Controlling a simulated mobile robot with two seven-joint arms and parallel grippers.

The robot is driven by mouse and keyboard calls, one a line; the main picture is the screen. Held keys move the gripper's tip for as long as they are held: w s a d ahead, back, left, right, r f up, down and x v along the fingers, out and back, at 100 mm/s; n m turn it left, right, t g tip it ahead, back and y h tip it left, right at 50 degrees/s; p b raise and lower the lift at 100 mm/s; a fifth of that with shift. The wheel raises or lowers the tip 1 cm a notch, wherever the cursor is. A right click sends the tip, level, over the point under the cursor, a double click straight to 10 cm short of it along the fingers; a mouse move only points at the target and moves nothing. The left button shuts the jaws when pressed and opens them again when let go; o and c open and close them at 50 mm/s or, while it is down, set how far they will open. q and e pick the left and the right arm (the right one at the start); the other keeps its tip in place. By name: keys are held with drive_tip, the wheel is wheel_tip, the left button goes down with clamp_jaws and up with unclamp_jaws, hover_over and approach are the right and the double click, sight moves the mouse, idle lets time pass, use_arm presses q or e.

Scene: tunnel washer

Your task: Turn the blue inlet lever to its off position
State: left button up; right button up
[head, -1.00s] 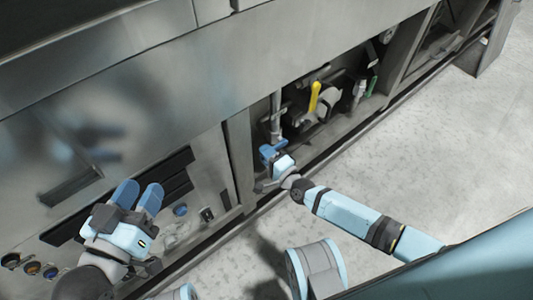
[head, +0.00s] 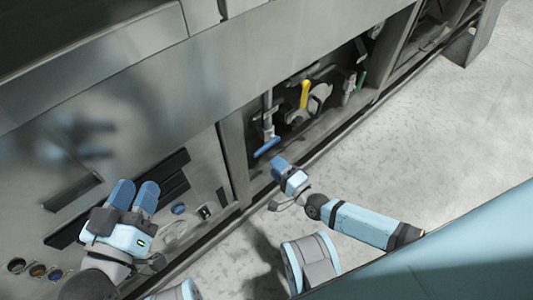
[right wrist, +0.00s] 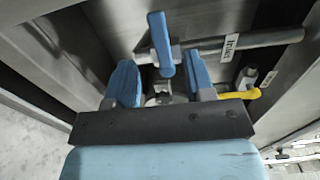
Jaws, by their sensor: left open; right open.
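The blue inlet lever (head: 267,147) sits at the lower end of a grey pipe (head: 267,112) inside the open bay, its handle crosswise to the pipe. In the right wrist view the lever (right wrist: 161,45) lies ahead of the gap between my fingers, and a label reading "Inlet" (right wrist: 232,42) is on the pipe. My right gripper (head: 279,160) is open and empty, just in front of the lever and apart from it in the head view. My left gripper (head: 134,194) is open and empty, in front of the left panel.
A yellow lever (head: 304,95) is further right in the bay; it also shows in the right wrist view (right wrist: 240,94). A green handle (head: 362,79) is beyond it. A frame post (head: 234,155) borders the bay on the left. The floor (head: 430,120) at right is clear.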

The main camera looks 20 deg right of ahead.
use_arm(q)
drive_tip(key=shift+r+t+p, duration=0.3)
drive_tip(key=shift+r+t, duration=0.1)
drive_tip(key=shift+r, duration=0.4)
use_arm(e)
drive_tip(key=v, duration=0.3)
drive_tip(key=shift+s+d, duration=0.1)
drive_tip(key=shift+s, duration=0.3)
